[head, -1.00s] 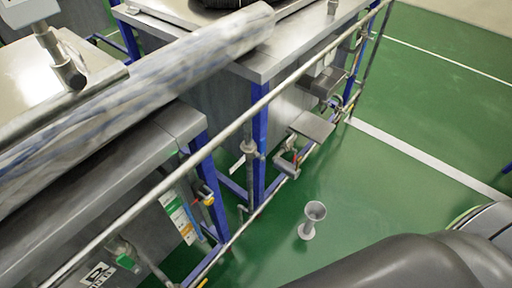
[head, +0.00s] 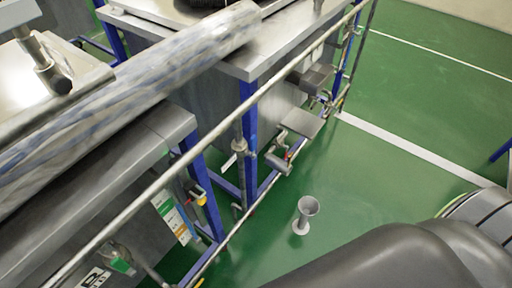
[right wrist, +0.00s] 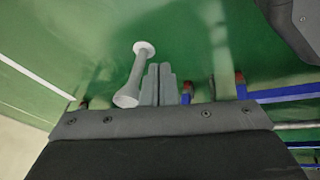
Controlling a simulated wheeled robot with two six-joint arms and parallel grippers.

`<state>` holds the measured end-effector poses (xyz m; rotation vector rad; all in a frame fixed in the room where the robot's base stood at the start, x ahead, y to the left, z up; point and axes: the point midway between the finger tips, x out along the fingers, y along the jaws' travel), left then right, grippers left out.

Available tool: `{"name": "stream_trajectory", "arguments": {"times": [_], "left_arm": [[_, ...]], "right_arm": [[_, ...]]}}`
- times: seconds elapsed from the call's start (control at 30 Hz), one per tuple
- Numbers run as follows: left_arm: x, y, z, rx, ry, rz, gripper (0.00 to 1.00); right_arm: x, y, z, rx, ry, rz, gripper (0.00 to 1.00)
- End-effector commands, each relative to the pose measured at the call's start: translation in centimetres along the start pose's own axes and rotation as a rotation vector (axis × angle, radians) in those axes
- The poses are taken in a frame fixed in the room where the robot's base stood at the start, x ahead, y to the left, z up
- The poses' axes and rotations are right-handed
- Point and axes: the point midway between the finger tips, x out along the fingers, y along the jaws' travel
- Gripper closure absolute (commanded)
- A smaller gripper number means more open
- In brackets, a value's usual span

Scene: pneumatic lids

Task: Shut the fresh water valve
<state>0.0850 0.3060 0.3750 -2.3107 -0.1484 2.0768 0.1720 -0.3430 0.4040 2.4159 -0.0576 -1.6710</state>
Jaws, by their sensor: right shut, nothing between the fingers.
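Several small valves sit on the pipes along the metal tanks; no label I can read says which is fresh water. One has a yellow handle (head: 202,200) beside a blue leg. One has a green handle (head: 122,265) at the lower left. One with a red part (head: 287,156) sits under a grey plate. My right gripper (right wrist: 158,72) is shut and empty in the right wrist view, over green floor and apart from any valve I can make out. My left gripper is not in view.
A long silvery rail (head: 215,137) runs diagonally before the tanks. A large marbled cylinder (head: 150,85) lies across the upper left. A grey funnel-shaped stand (head: 305,213) is on the floor; it also shows in the right wrist view (right wrist: 130,90).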

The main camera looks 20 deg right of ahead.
Motion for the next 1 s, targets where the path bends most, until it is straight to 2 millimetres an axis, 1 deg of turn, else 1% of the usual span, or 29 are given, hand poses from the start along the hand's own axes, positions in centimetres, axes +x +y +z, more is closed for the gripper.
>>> {"name": "stream_trajectory", "arguments": {"times": [0.03,0.07,0.1,0.13,0.17,0.2,0.27,0.3,0.37,0.4,0.47,0.5,0.57,0.6,0.67,0.7,0.8,0.9,1.0], "left_arm": [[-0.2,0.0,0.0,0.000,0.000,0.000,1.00],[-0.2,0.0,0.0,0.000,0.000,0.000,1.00],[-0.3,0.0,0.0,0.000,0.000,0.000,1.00],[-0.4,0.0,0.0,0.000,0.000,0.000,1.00],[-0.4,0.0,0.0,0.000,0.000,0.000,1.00],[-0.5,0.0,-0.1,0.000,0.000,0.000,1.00],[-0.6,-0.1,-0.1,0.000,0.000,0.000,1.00],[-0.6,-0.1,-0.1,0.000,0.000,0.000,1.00],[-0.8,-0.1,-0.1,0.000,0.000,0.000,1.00],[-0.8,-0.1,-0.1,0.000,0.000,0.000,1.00],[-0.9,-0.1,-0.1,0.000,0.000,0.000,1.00],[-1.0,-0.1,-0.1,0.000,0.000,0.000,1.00],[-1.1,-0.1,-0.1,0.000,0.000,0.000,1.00],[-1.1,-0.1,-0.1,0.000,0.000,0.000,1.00],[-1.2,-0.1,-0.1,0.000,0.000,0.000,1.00],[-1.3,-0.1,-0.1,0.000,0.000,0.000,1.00],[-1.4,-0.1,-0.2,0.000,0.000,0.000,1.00],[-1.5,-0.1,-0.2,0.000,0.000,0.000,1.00],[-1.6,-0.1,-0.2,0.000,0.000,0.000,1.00]], "right_arm": [[-0.3,1.8,-3.5,-0.058,0.097,0.027,1.00],[-0.6,2.7,-5.6,-0.097,0.158,0.043,1.00],[-1.2,3.9,-8.4,-0.152,0.240,0.064,1.00],[-1.8,4.6,-10.5,-0.193,0.301,0.079,1.00],[-2.5,5.3,-12.6,-0.235,0.361,0.094,1.00],[-3.5,6.0,-15.3,-0.292,0.441,0.113,1.00],[-5.4,7.0,-19.1,-0.380,0.558,0.142,1.00],[-6.8,7.4,-21.6,-0.440,0.635,0.159,1.00],[-9.2,7.8,-25.0,-0.533,0.748,0.186,1.00],[-10.9,7.8,-27.1,-0.596,0.822,0.202,1.00],[-13.6,7.8,-30.0,-0.694,0.930,0.227,1.00],[-15.5,7.5,-31.7,-0.761,1.000,0.241,1.00],[-18.4,7.0,-33.9,-0.864,1.102,0.263,1.00],[-20.4,6.5,-35.2,-0.934,1.169,0.276,1.00],[-23.3,5.7,-36.8,-1.040,1.263,0.294,1.00],[-25.1,5.0,-37.5,-1.109,1.320,0.304,1.00],[-29.1,3.5,-38.8,-1.270,1.442,0.325,1.00],[-32.0,2.1,-39.2,-1.401,1.531,0.339,1.00],[-33.9,1.2,-39.2,-1.494,1.586,0.347,1.00]]}}
